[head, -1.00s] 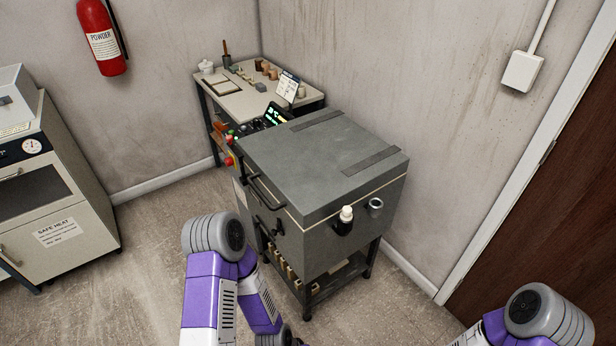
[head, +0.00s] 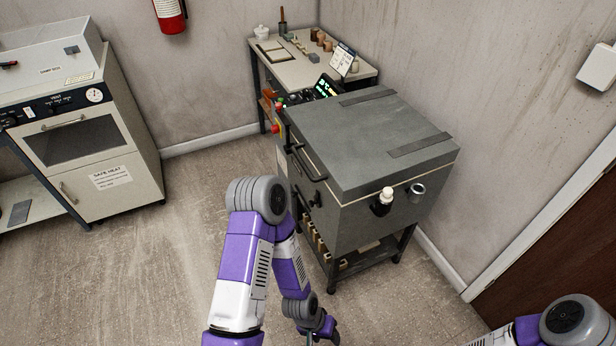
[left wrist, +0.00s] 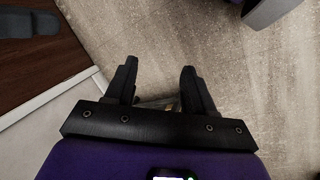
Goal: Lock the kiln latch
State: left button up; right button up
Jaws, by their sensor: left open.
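The kiln (head: 370,145) is a grey box with a closed flat lid, right of centre in the head view. A dark handle (head: 308,165) runs along its front-left face near the lid. Below it is a small dark fitting (head: 314,200) that looks like the latch; its position is too small to read. My left gripper (left wrist: 160,80) is open and empty, pointing over bare floor in the left wrist view. In the head view it is low at the bottom edge, below and in front of the kiln, with its fingers barely visible. My right gripper is out of view.
The kiln stands on a dark stand with a loaded lower shelf. A control panel (head: 322,90) and a worktable (head: 292,62) are behind it. A white oven (head: 80,140) stands at left. The floor (head: 190,250) between them is clear. A brown door is at right.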

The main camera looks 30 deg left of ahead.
aim_at(278, 105)
jog(key=k, duration=0.65)
jog(key=u, duration=0.85)
jog(key=i, duration=1.4)
jog(key=z, duration=0.75)
